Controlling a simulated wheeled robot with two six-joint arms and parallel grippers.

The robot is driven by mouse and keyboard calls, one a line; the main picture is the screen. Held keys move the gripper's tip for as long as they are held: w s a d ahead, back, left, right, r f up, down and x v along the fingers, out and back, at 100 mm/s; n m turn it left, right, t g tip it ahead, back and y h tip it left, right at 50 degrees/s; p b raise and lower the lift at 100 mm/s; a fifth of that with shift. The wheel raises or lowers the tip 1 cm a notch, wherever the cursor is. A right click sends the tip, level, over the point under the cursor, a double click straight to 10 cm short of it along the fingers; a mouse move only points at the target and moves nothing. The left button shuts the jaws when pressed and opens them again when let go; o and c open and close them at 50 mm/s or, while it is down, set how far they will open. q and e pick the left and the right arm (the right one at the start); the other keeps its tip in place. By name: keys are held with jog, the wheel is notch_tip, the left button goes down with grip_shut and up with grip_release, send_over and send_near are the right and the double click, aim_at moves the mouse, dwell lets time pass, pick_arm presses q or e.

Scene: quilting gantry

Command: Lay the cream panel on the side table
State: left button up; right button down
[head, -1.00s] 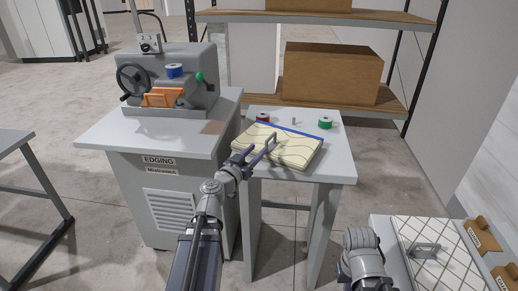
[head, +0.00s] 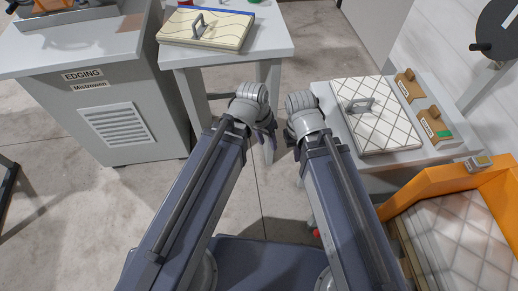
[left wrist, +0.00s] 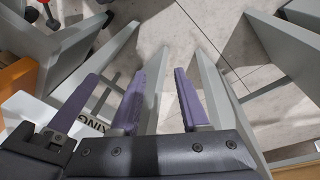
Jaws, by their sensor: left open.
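The cream panel (head: 212,30) with wavy lines, a blue far edge and a grey handle (head: 198,23) lies flat on the small grey side table (head: 262,45) at the top of the head view. My left gripper (head: 266,135) is below and in front of that table, apart from the panel. In the left wrist view its purple fingers (left wrist: 160,95) stand apart with nothing between them. My right gripper (head: 293,143) hangs close beside the left one; its fingers are mostly hidden behind its wrist.
The edging machine's cabinet (head: 120,110) stands left of the side table. An orange-framed bin (head: 420,189) is at the lower right.

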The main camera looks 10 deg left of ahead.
pick_arm(q)
jog(key=s+a+y, duration=0.1)
jog(key=s+a+n+g+y, duration=0.1)
jog(key=s+y, duration=0.1)
jog(key=shift+s+f, duration=0.15)
jog(key=shift+s, duration=0.1)
notch_tip(320, 180, up, 12)
jog(key=p, duration=1.1)
jog(key=shift+f, duration=0.2)
